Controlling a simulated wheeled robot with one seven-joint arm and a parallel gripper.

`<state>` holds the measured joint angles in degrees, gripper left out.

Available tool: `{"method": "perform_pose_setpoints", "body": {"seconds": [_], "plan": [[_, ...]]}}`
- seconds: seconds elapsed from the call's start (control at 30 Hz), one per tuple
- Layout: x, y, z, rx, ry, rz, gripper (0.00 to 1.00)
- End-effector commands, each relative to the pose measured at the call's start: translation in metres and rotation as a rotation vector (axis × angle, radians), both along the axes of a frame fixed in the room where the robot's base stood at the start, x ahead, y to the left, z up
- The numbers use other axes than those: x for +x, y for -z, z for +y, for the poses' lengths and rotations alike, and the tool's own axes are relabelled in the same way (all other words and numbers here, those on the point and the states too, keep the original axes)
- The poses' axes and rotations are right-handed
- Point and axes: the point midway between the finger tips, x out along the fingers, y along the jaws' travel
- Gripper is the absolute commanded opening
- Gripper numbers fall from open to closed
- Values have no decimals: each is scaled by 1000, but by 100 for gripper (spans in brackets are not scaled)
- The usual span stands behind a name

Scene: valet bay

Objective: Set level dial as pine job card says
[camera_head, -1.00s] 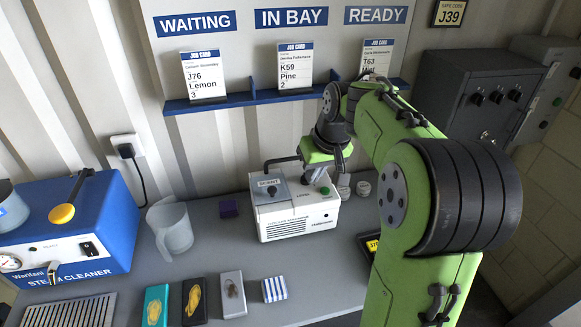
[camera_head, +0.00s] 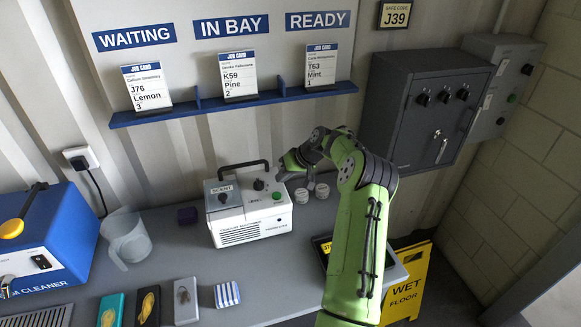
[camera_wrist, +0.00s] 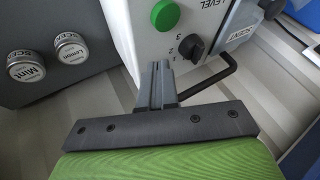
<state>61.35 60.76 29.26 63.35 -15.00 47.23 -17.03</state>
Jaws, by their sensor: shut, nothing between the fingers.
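The pine job card (camera_head: 237,76) stands under IN BAY and reads K59, Pine, 2. A white machine (camera_head: 240,234) with a black carry handle stands on the bench. Its black level dial (camera_head: 258,184) is on top, between the SCENT part and a green button (camera_head: 277,196). In the wrist view the dial (camera_wrist: 191,47) sits beside printed numbers and the word LEVEL; I cannot tell its setting for sure. My gripper (camera_wrist: 162,70) is shut and empty, close to the dial and the green button. In the head view my gripper (camera_head: 281,174) is at the machine's right, above it.
Scent tins (camera_head: 301,196) stand right of the machine; one reads Mint in the wrist view (camera_wrist: 26,66). A grey cabinet (camera_head: 425,115) and a wet-floor sign (camera_head: 408,284) are right.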

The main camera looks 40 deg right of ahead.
Motion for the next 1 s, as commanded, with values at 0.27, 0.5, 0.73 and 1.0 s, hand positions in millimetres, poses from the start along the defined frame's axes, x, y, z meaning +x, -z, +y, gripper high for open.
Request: {"method": "perform_pose_setpoints", "body": {"seconds": [0.27,0.5,0.73,1.0], "plan": [[20,4,35,-1,-2,-1,0],[22,6,39,-1,-1,0,0],[22,6,39,-1,3,0,0],[21,7,40,-1,52,0,0]]}}
